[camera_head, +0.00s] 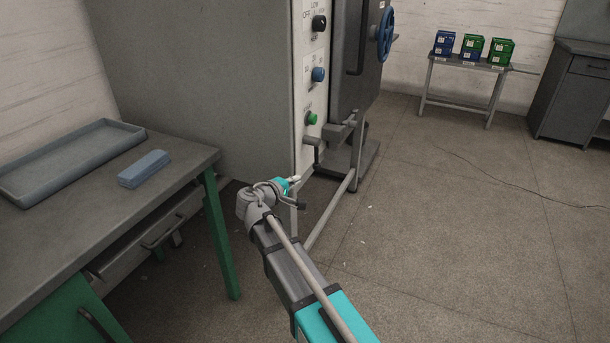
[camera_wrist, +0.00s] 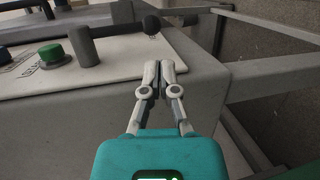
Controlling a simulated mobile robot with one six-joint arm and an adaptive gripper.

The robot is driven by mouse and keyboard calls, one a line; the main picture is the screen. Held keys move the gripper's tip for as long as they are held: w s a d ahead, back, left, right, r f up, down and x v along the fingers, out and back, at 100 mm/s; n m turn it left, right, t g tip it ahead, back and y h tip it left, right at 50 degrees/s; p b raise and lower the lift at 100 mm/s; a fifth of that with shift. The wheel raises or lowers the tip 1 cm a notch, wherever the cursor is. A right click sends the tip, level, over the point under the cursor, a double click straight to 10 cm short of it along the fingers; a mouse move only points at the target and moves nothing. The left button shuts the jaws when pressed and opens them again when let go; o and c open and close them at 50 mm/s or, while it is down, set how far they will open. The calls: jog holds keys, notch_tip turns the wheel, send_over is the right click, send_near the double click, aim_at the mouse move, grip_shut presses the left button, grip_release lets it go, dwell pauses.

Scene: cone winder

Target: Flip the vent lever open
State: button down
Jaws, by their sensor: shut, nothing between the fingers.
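The vent lever (camera_head: 317,156) is on the cabinet's white control panel, below a green button. It has a grey hub and a dark arm hanging down. In the wrist view, the grey hub (camera_wrist: 84,46) stands beside the green button, and the lever's black ball knob (camera_wrist: 152,24) is just beyond my fingertips. My gripper (camera_wrist: 159,66) is shut and empty, with a visible gap to the knob. In the head view, my gripper (camera_head: 295,180) is low in front of the panel, below the lever. Its fingers look small there.
The panel also carries a green button (camera_head: 312,118), a blue knob (camera_head: 318,74) and a black knob (camera_head: 319,23). Grey frame bars (camera_head: 328,212) run close by. A workbench with a tray (camera_head: 70,159) and blue block (camera_head: 143,168) stands left.

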jog(key=f+v, duration=0.1)
jog(key=v, duration=0.5)
jog(key=shift+s+r, duration=0.2)
jog(key=shift+r, duration=0.05)
jog(key=shift+f, duration=0.1)
jog(key=s+d+f+n+t+y+b, duration=0.1)
jog(key=d+f+n+t+y+b, duration=0.3)
jog(key=b, duration=1.1)
notch_tip(320, 180, down, 3)
jog(key=d+t, duration=0.2)
jog(key=t, duration=0.1)
jog(key=shift+s+d+r+n+t+y, duration=0.2)
jog(key=shift+s+n+t+y, duration=0.1)
jog(key=shift+s+n+y, duration=0.1)
jog(key=shift+w+r, duration=0.1)
jog(key=shift+w, duration=0.1)
jog(key=p, duration=0.4)
send_near(316, 156)
jog(key=w+d+f, duration=0.1)
jog(key=w+f, duration=0.2)
jog(key=w, duration=0.4)
jog(key=shift+d+r, duration=0.15)
